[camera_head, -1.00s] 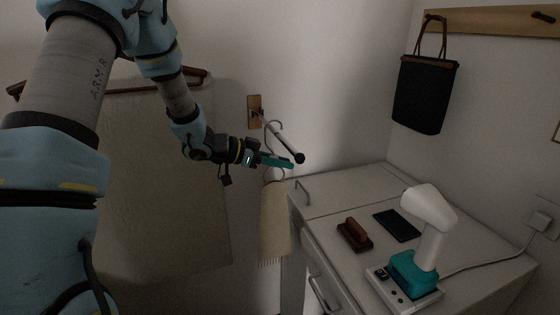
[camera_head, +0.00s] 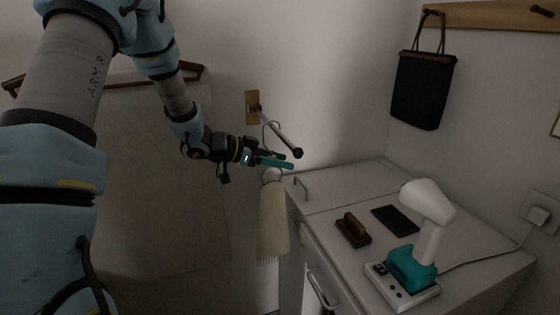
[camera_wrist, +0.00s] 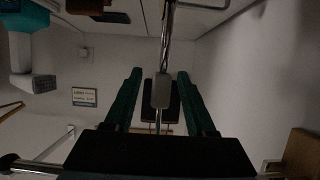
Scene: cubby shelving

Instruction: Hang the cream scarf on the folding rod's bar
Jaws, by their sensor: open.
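The cream scarf (camera_head: 273,222) hangs straight down below my gripper, beside the cabinet's left edge, with its fringe at the bottom. A thin metal hook above it (camera_head: 268,132) curves up to the folding rod's bar (camera_head: 282,137) and appears to go over it. The bar juts from a wooden wall plate (camera_head: 253,106) and ends in a dark knob. My gripper (camera_head: 288,160) is open just below the bar. In the wrist view its fingers (camera_wrist: 160,74) stand apart on either side of a grey piece (camera_wrist: 160,91) on a metal stem. The scarf's cloth does not show there.
A white cabinet (camera_head: 340,185) stands close right, holding a brown brush (camera_head: 352,230), a dark flat item (camera_head: 396,219) and a white-and-teal device (camera_head: 425,240). A large cloth (camera_head: 150,180) hangs left behind my arm. A black bag (camera_head: 422,90) hangs at upper right.

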